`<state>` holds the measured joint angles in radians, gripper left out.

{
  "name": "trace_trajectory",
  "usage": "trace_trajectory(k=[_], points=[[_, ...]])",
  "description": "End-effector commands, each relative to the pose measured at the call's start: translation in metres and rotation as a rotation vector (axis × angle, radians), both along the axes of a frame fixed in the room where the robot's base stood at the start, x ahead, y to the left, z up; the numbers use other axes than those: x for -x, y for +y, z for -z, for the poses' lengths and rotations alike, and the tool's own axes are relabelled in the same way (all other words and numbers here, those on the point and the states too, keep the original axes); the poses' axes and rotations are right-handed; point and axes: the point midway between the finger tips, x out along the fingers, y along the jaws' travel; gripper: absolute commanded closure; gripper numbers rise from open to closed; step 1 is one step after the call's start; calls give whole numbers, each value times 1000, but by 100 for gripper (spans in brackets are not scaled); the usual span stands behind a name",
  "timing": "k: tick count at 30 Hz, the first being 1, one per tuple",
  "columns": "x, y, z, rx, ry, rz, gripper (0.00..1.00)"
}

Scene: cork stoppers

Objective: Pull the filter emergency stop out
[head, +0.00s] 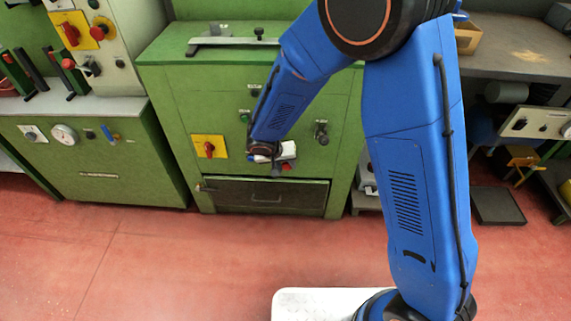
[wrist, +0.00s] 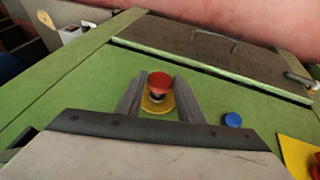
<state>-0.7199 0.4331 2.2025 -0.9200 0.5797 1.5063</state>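The emergency stop (wrist: 159,83) is a red mushroom button on a yellow base, set in the face of the green cabinet. In the wrist view it sits between the two fingers of my gripper (wrist: 157,88), with a narrow gap showing on each side of the red cap. My gripper is open. In the head view my gripper (head: 276,164) is at the cabinet front, and a red button (head: 287,167) shows just beside it, partly hidden. I cannot tell from that view how deep the fingers reach.
A blue button (wrist: 232,120) is close to the right finger. A yellow plate with a red rotary switch (head: 209,147) is to the left on the green cabinet (head: 180,100). A dark panel with a handle (head: 264,196) lies below. The red floor in front is clear.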

Motion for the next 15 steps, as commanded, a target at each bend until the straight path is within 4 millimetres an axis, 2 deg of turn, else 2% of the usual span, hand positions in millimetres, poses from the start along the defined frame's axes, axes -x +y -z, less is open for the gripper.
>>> trace_trajectory(k=[1, 2, 11, 15], points=[[2, 0, 1, 2, 1, -1, 54], [1, 0, 0, 2, 1, -1, 50], [1, 0, -1, 1, 1, -2, 50], [3, 3, -9, -1, -3, -2, 50]])
